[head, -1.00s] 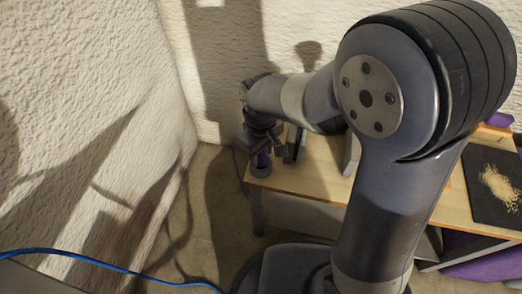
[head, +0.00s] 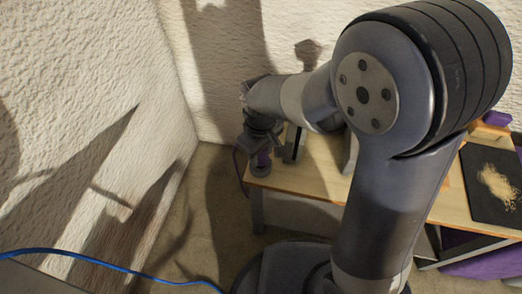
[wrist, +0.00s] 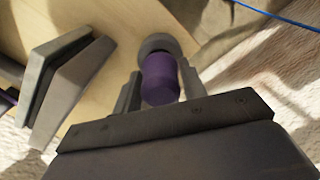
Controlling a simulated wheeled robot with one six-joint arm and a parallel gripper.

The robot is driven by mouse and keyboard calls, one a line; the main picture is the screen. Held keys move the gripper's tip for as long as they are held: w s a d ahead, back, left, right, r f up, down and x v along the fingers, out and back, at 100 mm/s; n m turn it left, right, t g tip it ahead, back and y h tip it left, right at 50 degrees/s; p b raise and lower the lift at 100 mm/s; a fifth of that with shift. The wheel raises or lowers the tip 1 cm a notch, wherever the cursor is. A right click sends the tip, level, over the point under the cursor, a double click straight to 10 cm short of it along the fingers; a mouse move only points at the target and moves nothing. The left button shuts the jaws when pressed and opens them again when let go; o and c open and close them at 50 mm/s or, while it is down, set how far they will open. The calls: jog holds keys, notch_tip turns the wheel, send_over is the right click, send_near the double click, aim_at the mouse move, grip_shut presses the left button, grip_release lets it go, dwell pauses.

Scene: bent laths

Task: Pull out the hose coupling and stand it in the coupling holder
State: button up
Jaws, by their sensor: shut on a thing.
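The hose coupling is a purple cylinder with a rounded end (wrist: 160,80). It sits between the two grey fingers of my gripper (wrist: 160,88), which is shut on it. Its far end meets a round grey ring or cup (wrist: 158,43); whether this is part of the coupling, its seat or the coupling holder I cannot tell. In the head view my gripper (head: 264,148) is at the left end of the wooden table, with the purple coupling (head: 263,160) partly hidden and the grey round piece (head: 260,170) below it.
Two slanted grey plates (wrist: 67,85) stand beside my gripper in the wrist view. The wooden table (head: 320,181) carries a dark mat (head: 487,205) with pale grains at the right. A textured wall (head: 120,75) is at left. A blue cable (head: 120,268) runs across the lower left.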

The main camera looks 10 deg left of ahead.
jog(key=shift+f+b, duration=0.5)
jog(key=shift+f, duration=0.45)
dwell(1.3)
jog(key=o, duration=1.4)
jog(key=shift+o, duration=0.4)
jog(key=o, duration=0.4)
jog(key=shift+r, duration=0.1)
jog(key=shift+r+p, duration=3.3)
jog(key=shift+r, duration=0.45)
